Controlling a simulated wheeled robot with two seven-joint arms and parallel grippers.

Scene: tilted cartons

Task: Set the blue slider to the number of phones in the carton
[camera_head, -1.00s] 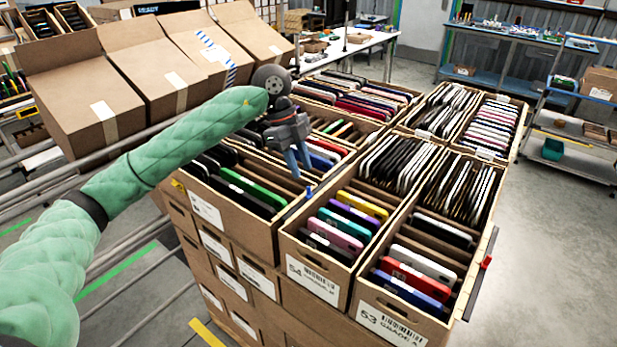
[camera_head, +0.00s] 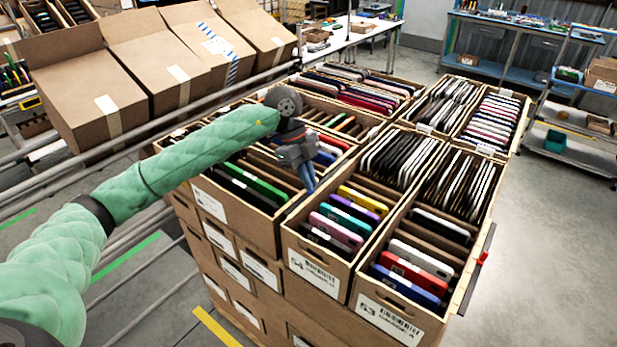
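My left gripper (camera_head: 307,181) points down from the green-sleeved arm, with its blue-grey fingertips at the shared rim between the left front carton (camera_head: 235,205) and the carton marked 54 (camera_head: 318,264). The blue slider is largely hidden at the fingertips; I cannot tell whether they touch it or how far they are apart. The left front carton holds black phones and a green phone (camera_head: 258,185). Carton 54 holds yellow, purple, teal, pink and dark phones. My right gripper is not in view.
Carton 53 (camera_head: 393,309) stands to the right, with a red slider (camera_head: 482,258) on its outer edge. More phone-filled cartons stand behind. Tilted brown cartons (camera_head: 120,95) line the rails at upper left. The floor (camera_head: 550,250) at right is clear.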

